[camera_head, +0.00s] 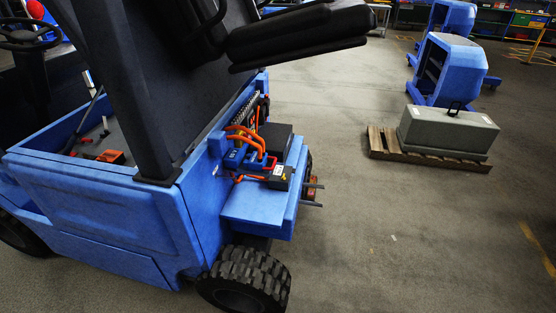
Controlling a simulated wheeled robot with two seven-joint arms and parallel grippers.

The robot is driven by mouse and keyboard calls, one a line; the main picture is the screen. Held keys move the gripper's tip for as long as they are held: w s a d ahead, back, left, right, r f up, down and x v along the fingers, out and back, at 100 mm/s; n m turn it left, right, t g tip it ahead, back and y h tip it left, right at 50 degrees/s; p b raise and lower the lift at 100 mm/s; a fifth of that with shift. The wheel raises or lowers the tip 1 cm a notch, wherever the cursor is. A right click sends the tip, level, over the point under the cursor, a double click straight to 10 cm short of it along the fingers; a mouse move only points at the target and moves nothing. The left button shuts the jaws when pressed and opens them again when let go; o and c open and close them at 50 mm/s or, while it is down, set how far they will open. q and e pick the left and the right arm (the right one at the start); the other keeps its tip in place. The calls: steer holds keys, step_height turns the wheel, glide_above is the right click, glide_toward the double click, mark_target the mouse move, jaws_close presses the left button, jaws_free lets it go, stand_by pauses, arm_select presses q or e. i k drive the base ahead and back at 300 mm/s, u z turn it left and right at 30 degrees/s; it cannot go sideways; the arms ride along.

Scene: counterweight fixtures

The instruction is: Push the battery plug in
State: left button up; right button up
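A blue forklift (110,215) fills the left side of the head view, with its rear compartment open. In it are a blue block-shaped part (235,157) and thick orange cables (245,138) looping over it. A dark box-like part with a white label (279,174) sits at the right end of an orange-red cable, on the blue ledge. I cannot tell for certain which of these is the battery plug, or whether any plug is seated. Neither of my grippers shows in the view.
A raised black seat (295,35) overhangs the compartment. A black tyre (245,282) stands below the blue ledge (255,205). A grey counterweight block (447,130) rests on a wooden pallet (385,150). The concrete floor between them is clear.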

mark_target(252, 162)
steer(key=u, duration=0.2)
steer(key=i, duration=0.9)
steer(key=u, duration=0.6)
